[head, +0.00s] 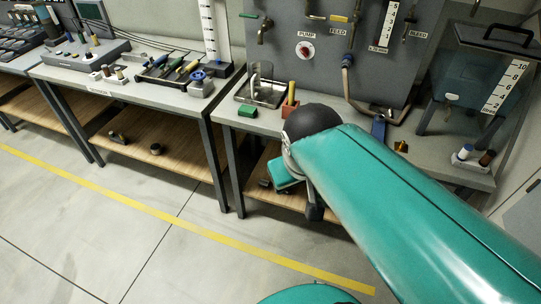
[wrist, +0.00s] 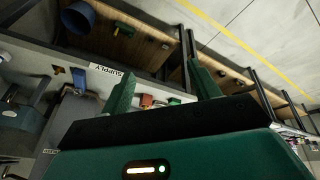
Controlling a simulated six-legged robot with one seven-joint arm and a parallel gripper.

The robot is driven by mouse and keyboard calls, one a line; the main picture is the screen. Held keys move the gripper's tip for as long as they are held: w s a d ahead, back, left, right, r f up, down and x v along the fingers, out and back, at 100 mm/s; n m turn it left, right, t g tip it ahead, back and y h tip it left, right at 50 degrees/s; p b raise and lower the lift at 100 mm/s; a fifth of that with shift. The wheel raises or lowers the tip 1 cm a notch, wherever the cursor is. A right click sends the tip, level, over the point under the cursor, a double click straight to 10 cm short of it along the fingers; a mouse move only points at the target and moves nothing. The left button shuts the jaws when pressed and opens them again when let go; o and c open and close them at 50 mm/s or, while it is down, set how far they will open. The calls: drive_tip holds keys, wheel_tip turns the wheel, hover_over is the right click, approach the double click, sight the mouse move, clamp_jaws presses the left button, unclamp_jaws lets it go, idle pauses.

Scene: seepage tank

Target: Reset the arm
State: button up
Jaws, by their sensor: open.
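My teal arm reaches across the right side of the head view, with its black joint in front of the bench. My gripper (wrist: 161,72) shows in the wrist view as two green fingers standing well apart. It is open and nothing sits between the fingers. In the wrist view the picture is tilted, and the bench edge with a SUPPLY label (wrist: 105,70) lies beyond the fingers.
The left bench (head: 130,80) holds a tool tray (head: 172,72) and small parts. The right bench carries a metal basin (head: 262,92), a green block (head: 247,111) and a panel (head: 295,60) with valves and a hose. A clear tank (head: 480,85) stands far right. The floor (head: 150,235) is clear.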

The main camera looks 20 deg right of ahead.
drive_tip(key=shift+t+y, duration=0.7)
drive_tip(key=shift+t, duration=0.1)
drive_tip(key=a+r, duration=0.1)
drive_tip(key=a, duration=0.1)
drive_tip(key=s+a+r, duration=0.1)
drive_tip(key=shift+a+r, duration=0.35)
drive_tip(key=shift+a, duration=0.05)
